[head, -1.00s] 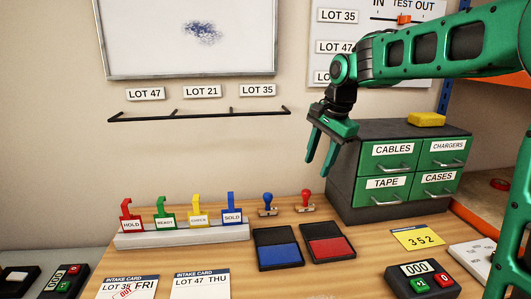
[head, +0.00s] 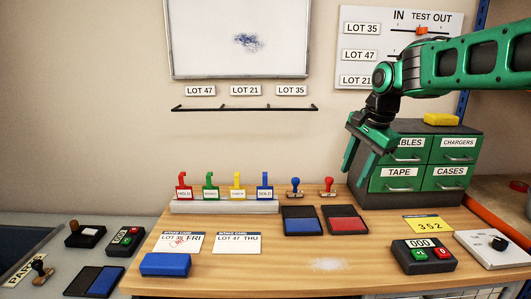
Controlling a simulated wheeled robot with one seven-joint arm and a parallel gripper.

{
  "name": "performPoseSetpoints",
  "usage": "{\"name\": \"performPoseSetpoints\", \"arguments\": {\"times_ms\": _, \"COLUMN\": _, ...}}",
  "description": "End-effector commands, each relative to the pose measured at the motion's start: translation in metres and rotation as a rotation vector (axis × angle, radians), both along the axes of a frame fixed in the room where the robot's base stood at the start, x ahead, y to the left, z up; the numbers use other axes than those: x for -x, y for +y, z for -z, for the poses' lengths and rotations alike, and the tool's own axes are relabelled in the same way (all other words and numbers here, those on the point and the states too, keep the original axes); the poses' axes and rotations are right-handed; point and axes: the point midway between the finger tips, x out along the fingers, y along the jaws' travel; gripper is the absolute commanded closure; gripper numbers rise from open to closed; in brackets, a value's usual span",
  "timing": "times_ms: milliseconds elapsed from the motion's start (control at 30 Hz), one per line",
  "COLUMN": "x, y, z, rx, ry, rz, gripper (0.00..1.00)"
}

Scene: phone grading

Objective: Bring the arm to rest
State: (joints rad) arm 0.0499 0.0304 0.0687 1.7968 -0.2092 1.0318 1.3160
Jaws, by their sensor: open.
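My green arm reaches in from the right in the head view. My gripper (head: 358,172) hangs in the air with its two fingers pointing down and apart. It is open with nothing between the fingers. It is in front of the left side of the drawer cabinet (head: 413,185), covering part of the cables drawer label. I cannot tell its exact distance from the cabinet.
The wooden bench (head: 290,255) holds a blue ink pad (head: 302,220), a red ink pad (head: 344,219), stamps, a tag rack (head: 225,207), intake cards, a blue block (head: 165,264) and a counter (head: 423,255). A yellow block (head: 441,119) lies on the cabinet. Wall boards hang behind.

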Motion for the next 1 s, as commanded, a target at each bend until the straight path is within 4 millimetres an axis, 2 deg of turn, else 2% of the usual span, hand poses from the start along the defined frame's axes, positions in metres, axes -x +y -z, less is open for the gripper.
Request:
{"name": "performPoseSetpoints", "arguments": {"times_ms": 200, "x": 0.038, "y": -0.047, "z": 0.011, "rx": 0.055, "ry": 0.019, "rz": -0.04, "gripper": 0.58}}
{"name": "performPoseSetpoints", "arguments": {"times_ms": 467, "x": 0.098, "y": -0.094, "z": 0.029, "rx": 0.118, "ry": 0.053, "rz": -0.12, "gripper": 0.58}}
{"name": "performPoseSetpoints", "arguments": {"times_ms": 567, "x": 0.132, "y": -0.114, "z": 0.04, "rx": 0.143, "ry": 0.076, "rz": -0.166, "gripper": 0.58}}
{"name": "performPoseSetpoints", "arguments": {"times_ms": 667, "x": 0.18, "y": -0.136, "z": 0.057, "rx": 0.168, "ry": 0.108, "rz": -0.23, "gripper": 0.58}}
{"name": "performPoseSetpoints", "arguments": {"times_ms": 800, "x": 0.258, "y": -0.16, "z": 0.088, "rx": 0.186, "ry": 0.16, "rz": -0.348, "gripper": 0.58}}
{"name": "performPoseSetpoints", "arguments": {"times_ms": 900, "x": 0.305, "y": -0.167, "z": 0.109, "rx": 0.184, "ry": 0.19, "rz": -0.425, "gripper": 0.58}}
{"name": "performPoseSetpoints", "arguments": {"times_ms": 1000, "x": 0.338, "y": -0.169, "z": 0.125, "rx": 0.177, "ry": 0.208, "rz": -0.487, "gripper": 0.58}}
